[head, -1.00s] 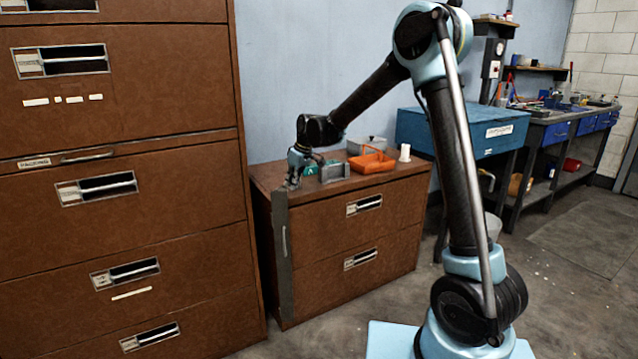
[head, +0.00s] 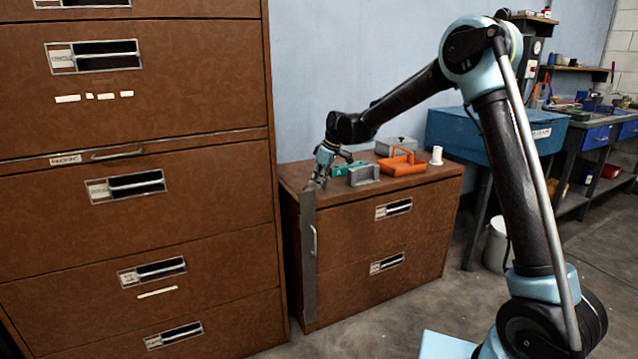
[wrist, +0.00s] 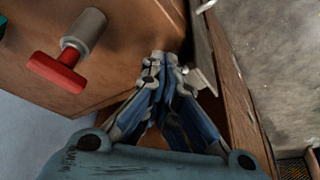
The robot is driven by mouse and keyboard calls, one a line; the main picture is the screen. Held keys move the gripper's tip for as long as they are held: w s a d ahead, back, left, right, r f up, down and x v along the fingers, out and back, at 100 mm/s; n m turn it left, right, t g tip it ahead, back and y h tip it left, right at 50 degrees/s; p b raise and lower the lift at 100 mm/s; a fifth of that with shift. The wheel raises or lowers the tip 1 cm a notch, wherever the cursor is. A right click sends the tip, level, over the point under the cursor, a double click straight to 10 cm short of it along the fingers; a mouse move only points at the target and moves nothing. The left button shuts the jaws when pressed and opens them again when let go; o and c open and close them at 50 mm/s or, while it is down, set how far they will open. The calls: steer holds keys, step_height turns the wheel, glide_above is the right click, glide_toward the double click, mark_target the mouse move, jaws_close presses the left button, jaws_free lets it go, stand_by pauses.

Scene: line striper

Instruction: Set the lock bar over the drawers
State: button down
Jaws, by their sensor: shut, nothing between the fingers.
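The lock bar (head: 309,255) is a tall, narrow grey strip with a pale handle, standing upright along the left front edge of the low brown cabinet. The cabinet's drawers (head: 345,238) lie to the right of the bar and look closed. My gripper (head: 317,184) points down at the bar's top end, close to the cabinet's top corner. In the wrist view my gripper's fingers (wrist: 165,62) are together with nothing between them. A grey strip, seemingly the bar (wrist: 203,55), runs just right of the fingertips. I cannot tell whether they touch it.
On the cabinet top are an orange caddy (head: 402,164), a grey block (head: 363,176), a green item (head: 345,168) and a white spool (head: 437,156). The wrist view shows a red-ended grey cylinder (wrist: 82,37) left of the fingers. A tall brown cabinet (head: 140,230) stands close on the left.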

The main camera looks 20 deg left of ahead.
stand_by(0.3)
steer(key=shift+w+d, duration=0.1)
steer(key=shift+d, duration=0.5)
steer(key=d+f+v, duration=0.1)
steer(key=d+v, duration=0.1)
steer(key=v, duration=0.9)
steer(key=shift+w+d, duration=0.2)
steer(key=shift+w, duration=0.1)
steer(key=shift+d, duration=0.1)
steer(key=s+d+r+m+t+h, duration=0.1)
steer(key=s+d+m, duration=0.15)
steer(key=d, duration=0.95)
steer(key=s+d+r+m, duration=0.1)
steer(key=s+d+m, duration=0.15)
steer(key=d, duration=0.95)
steer(key=s+d+r+m+t+h, duration=0.1)
steer(key=d+m, duration=0.2)
steer(key=d, duration=0.8)
steer(key=s+d+f+m+h, duration=0.1)
steer(key=s+d+f+m, duration=0.4)
steer(key=s+d, duration=0.6)
steer(key=s+d+f+m+h, duration=0.1)
steer(key=s+d+f+m, duration=0.3)
steer(key=s+d+f, duration=0.6)
steer(key=shift+s+d+f+m, duration=0.25)
steer(key=shift+s+d+m, duration=0.15)
steer(key=shift+s+d, duration=0.6)
